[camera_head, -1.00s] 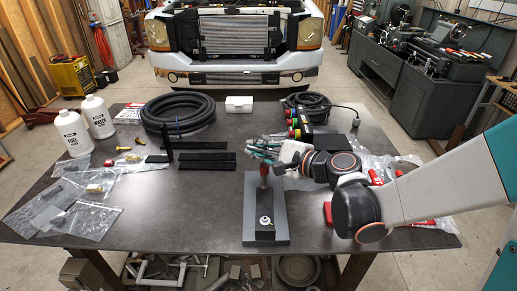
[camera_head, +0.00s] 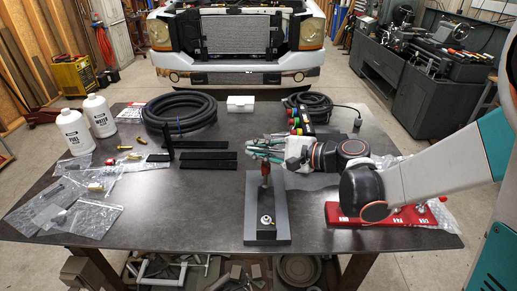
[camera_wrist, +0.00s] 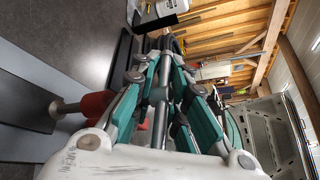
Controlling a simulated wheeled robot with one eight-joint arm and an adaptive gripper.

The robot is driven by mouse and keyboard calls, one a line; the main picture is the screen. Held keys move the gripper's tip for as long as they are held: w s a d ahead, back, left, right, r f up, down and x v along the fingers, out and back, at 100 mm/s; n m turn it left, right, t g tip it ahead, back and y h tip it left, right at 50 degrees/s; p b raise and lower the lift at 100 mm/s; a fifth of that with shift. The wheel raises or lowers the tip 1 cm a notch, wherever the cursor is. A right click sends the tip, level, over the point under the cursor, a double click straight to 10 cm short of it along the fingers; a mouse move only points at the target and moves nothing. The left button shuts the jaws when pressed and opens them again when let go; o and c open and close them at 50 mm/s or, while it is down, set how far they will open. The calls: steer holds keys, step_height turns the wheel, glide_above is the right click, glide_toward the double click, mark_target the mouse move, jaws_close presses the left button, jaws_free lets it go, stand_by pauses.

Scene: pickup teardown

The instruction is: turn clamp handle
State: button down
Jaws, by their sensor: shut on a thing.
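The clamp handle (camera_head: 266,171) is a red grip on a metal stem. It stands nearly upright on the grey clamp base (camera_head: 251,195) near the table's front edge. My gripper (camera_head: 260,150), with teal fingers, comes from the right and is shut around the upper part of the handle. In the wrist view, the red handle (camera_wrist: 95,104) shows at the left behind one finger of my gripper (camera_wrist: 165,60). The finger covers the rest of it, so the exact contact is hidden.
A red plate (camera_head: 345,214) with clear plastic lies under my forearm on the right. Bottles and clear bags (camera_head: 90,215) are on the left. The front left-centre is bare.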

steer(key=c, duration=1.7)
jaws_free()
steer(key=shift+d, duration=0.1)
steer(key=v, duration=1.2)
